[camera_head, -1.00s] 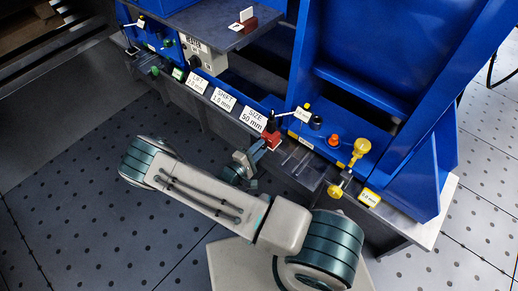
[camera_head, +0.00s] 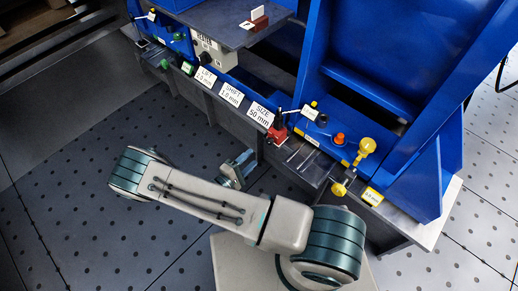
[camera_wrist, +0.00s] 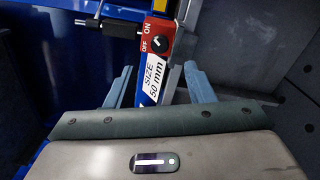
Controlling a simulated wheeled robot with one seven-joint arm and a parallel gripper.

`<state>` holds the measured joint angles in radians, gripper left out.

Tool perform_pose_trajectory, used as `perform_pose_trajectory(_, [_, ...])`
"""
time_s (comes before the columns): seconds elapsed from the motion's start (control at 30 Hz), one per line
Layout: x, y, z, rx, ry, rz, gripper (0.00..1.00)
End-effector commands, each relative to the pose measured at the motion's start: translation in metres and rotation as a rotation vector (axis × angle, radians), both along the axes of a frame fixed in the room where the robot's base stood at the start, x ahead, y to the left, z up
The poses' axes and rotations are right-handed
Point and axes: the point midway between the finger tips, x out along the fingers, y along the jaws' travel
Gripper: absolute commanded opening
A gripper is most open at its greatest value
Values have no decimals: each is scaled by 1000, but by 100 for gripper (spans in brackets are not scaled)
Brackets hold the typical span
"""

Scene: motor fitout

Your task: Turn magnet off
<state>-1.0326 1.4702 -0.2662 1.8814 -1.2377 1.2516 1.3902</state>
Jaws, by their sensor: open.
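The magnet is a red block with a black round knob (camera_wrist: 160,43) and the words ON and OFF beside it in the wrist view. I cannot tell surely which word the knob's white mark points to. In the head view the red magnet block (camera_head: 278,134) sits on the bench's front edge beside the SIZE 50 mm label (camera_head: 261,114). My gripper (camera_head: 238,168) is in front of the bench edge, below and left of the block, apart from it. In the wrist view its two blue fingers (camera_wrist: 158,80) are spread wide with nothing between them; the knob lies beyond them.
A black-handled lever or rod (camera_wrist: 108,25) is close left of the magnet in the wrist view. Yellow knobs (camera_head: 366,146), an orange button (camera_head: 339,138) and a blue frame stand to the right on the bench. The floor in front is clear.

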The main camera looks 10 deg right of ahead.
Motion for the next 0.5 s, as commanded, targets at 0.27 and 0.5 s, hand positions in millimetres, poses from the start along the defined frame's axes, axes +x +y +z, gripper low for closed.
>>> perform_pose_trajectory(0.27, [-24,33,0,-1,0,1,49])
perform_pose_trajectory(0.5, [-28,37,0,-1,0,-2,49])
